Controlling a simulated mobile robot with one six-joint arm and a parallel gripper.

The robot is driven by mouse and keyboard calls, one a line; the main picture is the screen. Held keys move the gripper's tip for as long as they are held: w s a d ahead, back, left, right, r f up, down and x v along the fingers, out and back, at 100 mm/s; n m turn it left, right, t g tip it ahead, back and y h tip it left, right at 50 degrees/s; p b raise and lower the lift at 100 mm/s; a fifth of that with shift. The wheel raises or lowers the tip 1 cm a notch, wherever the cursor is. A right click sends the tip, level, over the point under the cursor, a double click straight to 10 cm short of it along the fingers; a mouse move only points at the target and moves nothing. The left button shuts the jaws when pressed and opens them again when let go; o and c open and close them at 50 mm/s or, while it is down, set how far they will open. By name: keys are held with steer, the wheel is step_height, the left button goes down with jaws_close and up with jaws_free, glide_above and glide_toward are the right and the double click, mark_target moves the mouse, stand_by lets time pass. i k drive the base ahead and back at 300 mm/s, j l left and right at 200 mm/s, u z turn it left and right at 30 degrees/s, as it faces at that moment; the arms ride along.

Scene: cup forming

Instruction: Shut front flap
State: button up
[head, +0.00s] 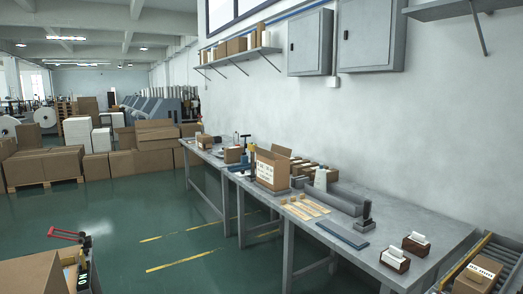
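An open cardboard box (271,169) with a printed label on its front stands on the long grey workbench in the head view. At least one of its top flaps (281,151) is raised at the back. I cannot tell clearly which flap is the front one or how it lies. Another cardboard box (35,275) is cut off at the lower left edge, and its flaps cannot be made out. My gripper is not recognisable in this view.
The grey workbench (425,208) runs along the wall, holding small cartons, flat sheets (305,208) and two tissue boxes (395,259). A roller conveyor (500,255) carries a carton (477,275) at right. Stacked cartons (45,167) stand far left. Green floor (130,215) is mostly clear.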

mark_target(266, 154)
steer(key=i+u, duration=0.25)
steer(key=i, duration=0.95)
